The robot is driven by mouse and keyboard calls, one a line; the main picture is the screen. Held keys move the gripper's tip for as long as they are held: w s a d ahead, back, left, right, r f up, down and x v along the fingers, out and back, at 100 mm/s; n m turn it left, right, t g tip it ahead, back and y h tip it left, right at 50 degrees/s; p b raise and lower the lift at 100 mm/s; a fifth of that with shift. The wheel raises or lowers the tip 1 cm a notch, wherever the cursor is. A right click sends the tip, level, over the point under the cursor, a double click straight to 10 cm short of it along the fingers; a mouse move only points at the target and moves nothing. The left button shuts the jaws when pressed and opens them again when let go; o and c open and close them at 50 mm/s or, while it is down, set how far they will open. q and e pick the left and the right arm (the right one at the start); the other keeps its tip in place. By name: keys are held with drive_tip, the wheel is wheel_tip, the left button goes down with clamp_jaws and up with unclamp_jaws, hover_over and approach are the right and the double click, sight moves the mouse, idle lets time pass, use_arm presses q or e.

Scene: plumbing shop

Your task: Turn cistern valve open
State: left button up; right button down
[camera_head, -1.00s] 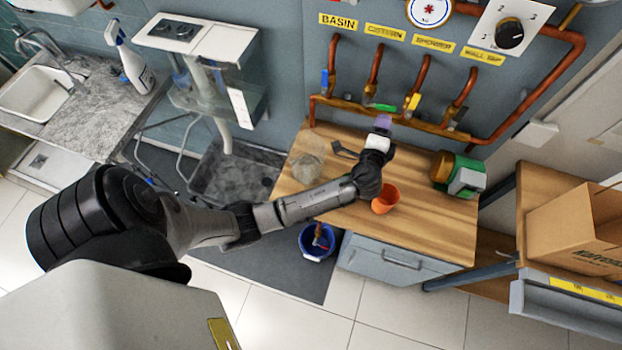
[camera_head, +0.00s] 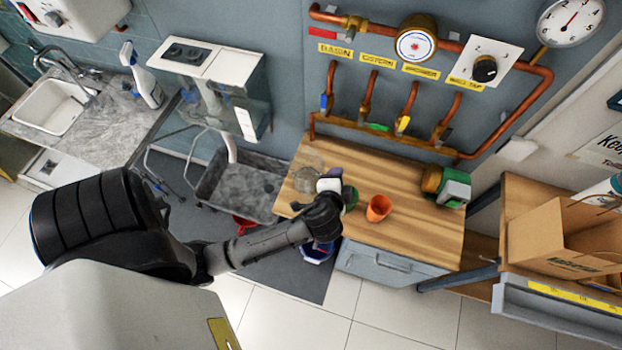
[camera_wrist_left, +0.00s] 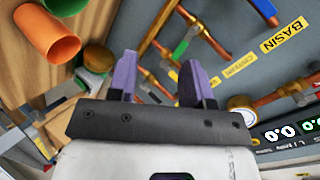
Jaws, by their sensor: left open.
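The cistern valve has a green handle (camera_head: 378,127) under the yellow CISTERN label (camera_head: 378,61). The handle lies sideways, across its copper pipe. In the left wrist view the green handle (camera_wrist_left: 183,47) shows beyond the fingers, on the pipe by the CISTERN label. My left gripper (camera_head: 337,173) is over the back left part of the wooden bench top, in front of the valve row and apart from it. In the left wrist view its purple fingers (camera_wrist_left: 160,68) are spread with nothing between them. My right gripper is in neither view.
The blue (camera_head: 325,103) and yellow (camera_head: 403,124) handles flank the green one. On the bench (camera_head: 420,233) stand an orange cup (camera_head: 378,208), a glass jar (camera_head: 304,180) and a green pump (camera_head: 452,188). A cardboard box (camera_head: 545,238) sits at right.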

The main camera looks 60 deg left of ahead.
use_arm(q)
drive_tip(key=s+d+r+n+g+h+p, duration=0.2)
drive_tip(key=s+d+r+g+h+p, duration=0.1)
drive_tip(key=s, duration=0.7)
drive_tip(key=shift+d+r+h+p, duration=0.15)
drive_tip(key=shift+r+h+p, duration=0.7)
drive_tip(key=shift+p, duration=1.05)
drive_tip(key=m+t+y+b, duration=0.5)
drive_tip(key=t+y+b, duration=0.35)
drive_tip(key=b, duration=0.75)
approach(379, 128)
drive_tip(key=shift+g, duration=0.45)
drive_tip(key=x, duration=0.7)
drive_tip(key=p+x, duration=0.1)
drive_tip(key=x, duration=0.2)
drive_tip(key=shift+w+r, duration=0.25)
drive_tip(key=shift+w, duration=0.05)
drive_tip(key=shift+x, duration=0.85)
